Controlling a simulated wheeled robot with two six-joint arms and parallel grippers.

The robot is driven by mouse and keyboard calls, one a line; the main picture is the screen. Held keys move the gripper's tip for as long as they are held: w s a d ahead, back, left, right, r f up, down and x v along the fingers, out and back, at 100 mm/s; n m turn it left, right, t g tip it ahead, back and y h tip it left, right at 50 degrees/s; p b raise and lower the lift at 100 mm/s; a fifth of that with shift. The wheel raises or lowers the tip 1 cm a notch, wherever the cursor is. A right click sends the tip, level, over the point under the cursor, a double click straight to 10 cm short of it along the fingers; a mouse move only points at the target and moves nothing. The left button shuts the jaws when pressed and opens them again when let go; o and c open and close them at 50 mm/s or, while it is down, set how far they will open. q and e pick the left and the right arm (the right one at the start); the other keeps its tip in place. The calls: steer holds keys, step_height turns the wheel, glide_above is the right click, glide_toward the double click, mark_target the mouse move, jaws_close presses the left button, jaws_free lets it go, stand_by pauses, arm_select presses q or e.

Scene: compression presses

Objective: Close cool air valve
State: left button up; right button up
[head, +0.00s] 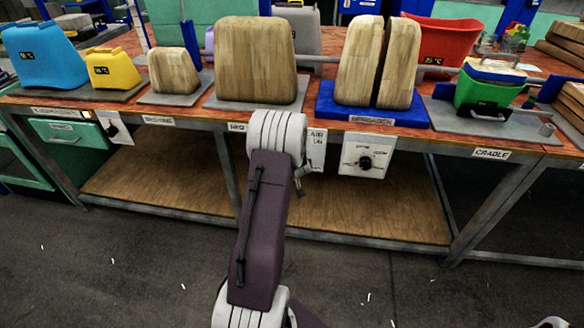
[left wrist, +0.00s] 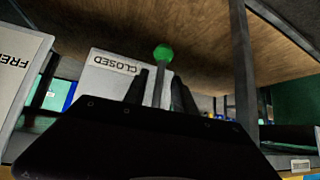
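In the left wrist view a valve lever with a green ball end (left wrist: 163,52) stands in front of a white panel (left wrist: 100,82). The panel carries an upside-down CLOSED label, left of the ball. My left gripper (left wrist: 158,88) has its dark fingers apart, with the lever's stem between them in the picture. I cannot tell whether they touch it. In the head view my left arm covers most of a white panel with AIR lettering (head: 316,140), at the table's front edge. The lever and fingers are not clear there.
Another white panel with a black knob (head: 365,160) hangs just right of my arm. Wooden blocks (head: 255,60) and coloured containers stand on the workbench (head: 200,113). A lower wooden shelf (head: 155,190) and metal legs lie beneath.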

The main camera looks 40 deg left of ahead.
arm_select(q)
steer(key=p+v, duration=0.2)
steer(key=v, duration=0.6)
